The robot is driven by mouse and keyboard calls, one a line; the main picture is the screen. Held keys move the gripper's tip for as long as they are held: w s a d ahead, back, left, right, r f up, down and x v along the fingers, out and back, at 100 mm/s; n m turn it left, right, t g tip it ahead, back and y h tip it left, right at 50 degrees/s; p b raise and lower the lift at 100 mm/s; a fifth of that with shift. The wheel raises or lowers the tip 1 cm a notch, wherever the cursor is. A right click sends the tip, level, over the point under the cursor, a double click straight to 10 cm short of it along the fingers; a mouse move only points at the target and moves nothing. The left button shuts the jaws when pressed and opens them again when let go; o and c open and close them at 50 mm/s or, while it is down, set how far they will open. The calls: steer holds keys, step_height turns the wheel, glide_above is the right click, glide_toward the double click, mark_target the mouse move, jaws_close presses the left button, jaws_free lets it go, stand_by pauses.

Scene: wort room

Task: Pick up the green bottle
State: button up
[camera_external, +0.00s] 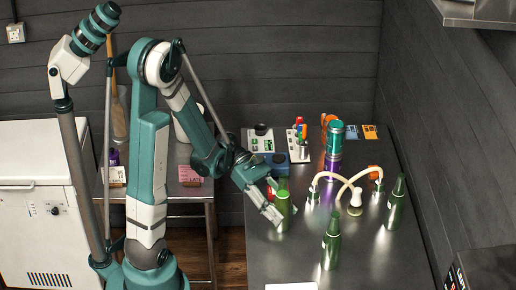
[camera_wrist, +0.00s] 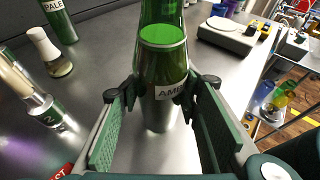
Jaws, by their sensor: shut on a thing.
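A green bottle (camera_external: 284,207) stands upright at the left side of the steel table. My gripper (camera_external: 274,208) comes in from the left at a low tilt and is shut on this bottle. In the wrist view my gripper (camera_wrist: 162,88) has one finger pad on each side of the bottle near the label. I cannot tell whether the bottle's base touches the table. Two other green bottles stand apart, one at the front (camera_external: 331,245) and one at the right (camera_external: 396,205).
The steel table (camera_external: 385,262) has bare room at its front right. Curved pale hoses (camera_external: 350,182) with fittings stand right of the held bottle. A teal and purple cylinder (camera_external: 333,145) stands behind. A white scale (camera_wrist: 235,33) and a bottle labelled "PALE" (camera_wrist: 60,22) show in the wrist view.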

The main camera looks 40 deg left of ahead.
mark_target(284, 188)
steer(key=shift+r, duration=0.1)
steer(key=shift+r+p, duration=1.65)
steer(key=shift+r, duration=3.3)
steer(key=shift+w+a+f, duration=0.15)
steer(key=shift+w+a, duration=0.2)
steer(key=shift+a, duration=0.25)
steer(key=w+a+f+n+t+y, duration=0.1)
steer(key=w+a+f+n+t, duration=0.25)
steer(key=a, duration=0.95)
steer(key=w+a+f+n+t+y+b, duration=0.1)
steer(key=w+a+f+n+t, duration=0.2)
steer(key=a, duration=1)
steer(key=w+a+f+n+t+y, duration=0.1)
steer(key=w+a+n+t, duration=0.2)
steer(key=a, duration=1)
steer(key=s+a+f+n+t+y, duration=0.1)
steer(key=s+a+f+n+y, duration=0.1)
steer(key=a, duration=0.9)
steer(key=s+a+f+n+t+y, duration=0.2)
steer(key=a+f, duration=0.1)
steer(key=a, duration=0.9)
steer(key=s+a+f+n+t+y+b, duration=0.1)
steer(key=s+a+f+n+t+y, duration=0.1)
steer(key=a, duration=0.9)
steer(key=shift+a+f+y, duration=0.3)
steer(key=shift+f+y, duration=0.1)
steer(key=shift+f, duration=0.1)
